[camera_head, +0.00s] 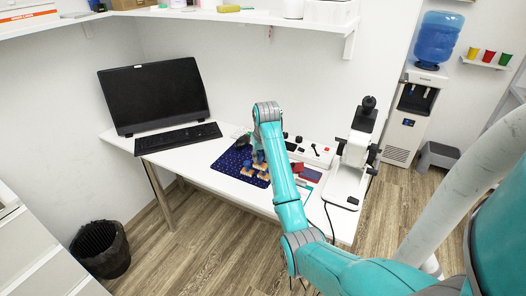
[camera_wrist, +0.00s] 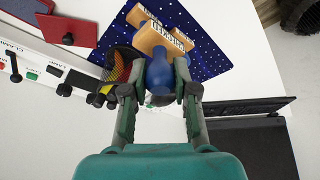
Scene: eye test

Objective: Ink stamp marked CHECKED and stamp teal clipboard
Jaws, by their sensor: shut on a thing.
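My gripper (camera_wrist: 155,84) is shut around the blue knob handle (camera_wrist: 158,72) of a wooden stamp. The stamp's block (camera_wrist: 160,42) bears a white label with dark letters, too tilted to read surely. Other wooden stamps with blue handles (camera_head: 262,174) stand close by on a dark blue dotted mat (camera_head: 228,166). I cannot tell whether the held stamp touches the mat. In the head view a teal sheet or board (camera_head: 312,174), perhaps the clipboard, shows partly behind my arm, by a dark red flat item.
A white switch panel (camera_head: 318,153) and a microscope (camera_head: 348,160) stand at the desk's right. The monitor (camera_head: 155,95) and keyboard (camera_head: 178,138) are at the left. A dark red flat item (camera_wrist: 78,22) and a dark holder with yellow and red (camera_wrist: 121,66) show in the wrist view.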

